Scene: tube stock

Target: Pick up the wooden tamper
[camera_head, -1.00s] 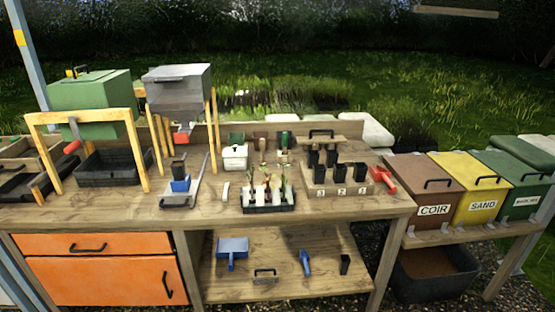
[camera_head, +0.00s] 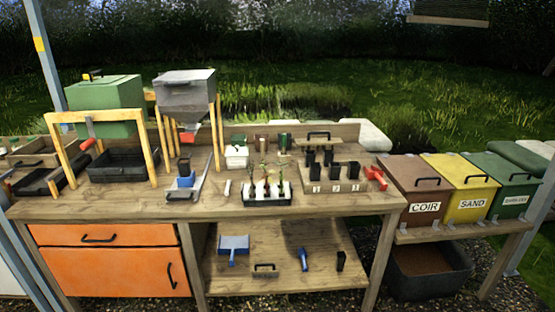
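I cannot tell for certain which thing is the wooden tamper. A small wooden-coloured block with a black handle (camera_head: 265,270) lies on the lower shelf at the front, between a blue dustpan (camera_head: 233,248) and a blue hand tool (camera_head: 303,259). A flat wooden board with a black handle (camera_head: 318,141) is on the bench top, above several black pots (camera_head: 328,157). My gripper is not in view.
The wooden bench (camera_head: 300,205) holds a potted-plant tray, a green hopper (camera_head: 105,105) and a grey hopper (camera_head: 185,95). An orange drawer unit (camera_head: 108,266) is below left. COIR (camera_head: 415,192) and SAND (camera_head: 466,185) bins stand at right.

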